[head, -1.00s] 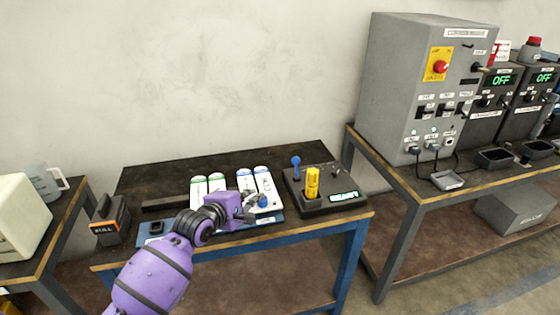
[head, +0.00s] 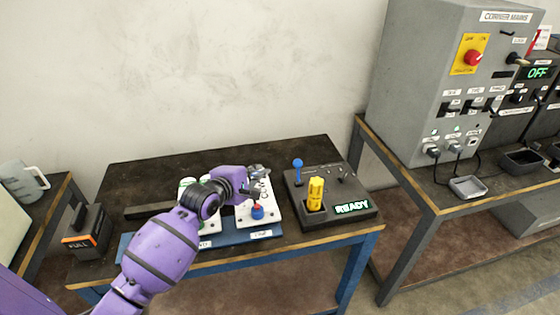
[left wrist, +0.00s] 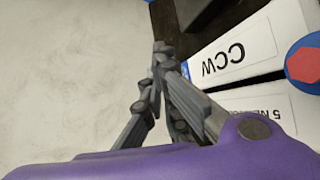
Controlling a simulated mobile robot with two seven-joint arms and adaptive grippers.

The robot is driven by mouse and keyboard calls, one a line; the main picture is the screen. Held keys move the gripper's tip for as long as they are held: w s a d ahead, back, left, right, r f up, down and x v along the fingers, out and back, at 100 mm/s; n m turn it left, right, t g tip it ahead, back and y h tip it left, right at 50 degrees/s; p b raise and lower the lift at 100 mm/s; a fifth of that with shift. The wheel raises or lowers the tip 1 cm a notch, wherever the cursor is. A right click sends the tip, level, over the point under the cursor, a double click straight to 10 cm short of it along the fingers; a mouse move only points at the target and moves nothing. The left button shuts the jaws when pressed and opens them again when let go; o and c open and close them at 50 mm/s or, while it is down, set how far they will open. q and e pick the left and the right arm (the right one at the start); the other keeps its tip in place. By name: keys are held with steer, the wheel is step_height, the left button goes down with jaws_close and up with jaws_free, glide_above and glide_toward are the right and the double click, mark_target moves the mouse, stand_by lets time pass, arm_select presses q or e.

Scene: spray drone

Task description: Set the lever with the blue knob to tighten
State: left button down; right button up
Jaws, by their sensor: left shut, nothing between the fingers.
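The lever with the blue knob (head: 298,163) stands upright at the back left of a black box (head: 364,211) on the dark table. The box has a lit READY display (head: 352,208) and a yellow tool (head: 316,192) standing in it. My left gripper (head: 262,175) is over the white boxes to the left of the lever, apart from it. In the left wrist view its fingers (left wrist: 158,50) are shut and empty, and the lever does not show. My right gripper is not in view.
White boxes (head: 268,217), one marked CCW (left wrist: 235,52), stand below my left gripper on a blue tray (head: 232,238). A blue and red hexagonal cap (head: 257,212) is on them. A black and orange unit marked FULL (head: 86,235) stands left; a grey cabinet (head: 420,90) stands right.

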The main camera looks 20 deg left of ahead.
mark_target(298, 171)
arm_select(q)
steer(key=shift+w+f, duration=0.2)
steer(key=shift+w, duration=0.25)
steer(key=b+x, duration=0.1)
steer(key=x, duration=0.8)
steer(key=shift+w+d+f, duration=0.1)
steer(key=shift+w+d, duration=0.05)
steer(key=shift+w, duration=0.1)
steer(key=d, duration=0.1)
steer(key=s+d+r+p, duration=0.1)
steer(key=d, duration=0.1)
steer(key=shift+s+d+r, duration=0.15)
steer(key=shift+s+r, duration=0.1)
steer(key=shift+r, duration=0.1)
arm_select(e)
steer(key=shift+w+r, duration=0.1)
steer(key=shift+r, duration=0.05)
